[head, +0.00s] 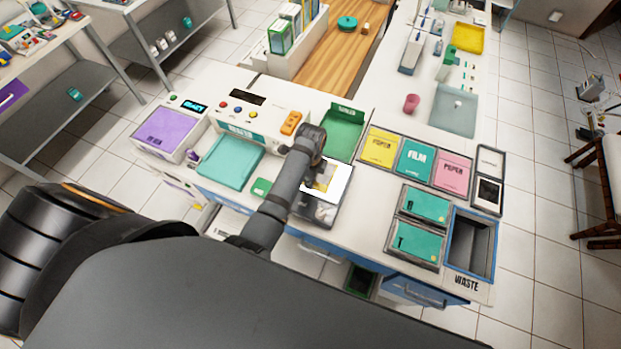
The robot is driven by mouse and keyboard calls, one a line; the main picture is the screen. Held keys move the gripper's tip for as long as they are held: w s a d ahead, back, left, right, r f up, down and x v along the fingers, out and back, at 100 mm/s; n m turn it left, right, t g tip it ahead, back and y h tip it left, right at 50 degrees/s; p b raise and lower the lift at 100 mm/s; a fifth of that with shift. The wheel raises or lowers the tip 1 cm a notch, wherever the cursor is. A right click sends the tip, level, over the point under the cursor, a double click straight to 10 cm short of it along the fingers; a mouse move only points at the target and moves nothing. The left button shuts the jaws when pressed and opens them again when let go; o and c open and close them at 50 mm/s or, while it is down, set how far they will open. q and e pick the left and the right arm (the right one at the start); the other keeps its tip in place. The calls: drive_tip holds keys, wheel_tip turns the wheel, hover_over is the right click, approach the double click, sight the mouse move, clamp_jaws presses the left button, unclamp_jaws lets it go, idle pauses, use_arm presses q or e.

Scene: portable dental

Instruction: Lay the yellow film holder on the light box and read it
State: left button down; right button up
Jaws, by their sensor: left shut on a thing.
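The light box (340,187) is on the white counter near the middle of the head view, its bright white panel partly covered by my arm. The yellow film holder (325,174) shows as a small yellow patch against the bright panel. My left gripper (320,180) reaches down over the light box and is shut on the yellow film holder. The fingertips are small and partly hidden by my wrist, so I cannot tell whether the holder touches the panel. My right gripper is not in view.
A green tray (344,132) stands behind the light box. Yellow (380,148), teal (416,161) and pink (453,171) bins line the counter to the right, with a waste bin (483,225) nearer. A teal tray (229,163) and a purple-topped device (167,130) are left.

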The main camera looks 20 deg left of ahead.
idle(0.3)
use_arm(q)
drive_tip(key=c, duration=1.3)
unclamp_jaws()
drive_tip(key=shift+o, duration=0.2)
wheel_tip(320, 180, up, 7)
drive_tip(key=shift+r, duration=0.2)
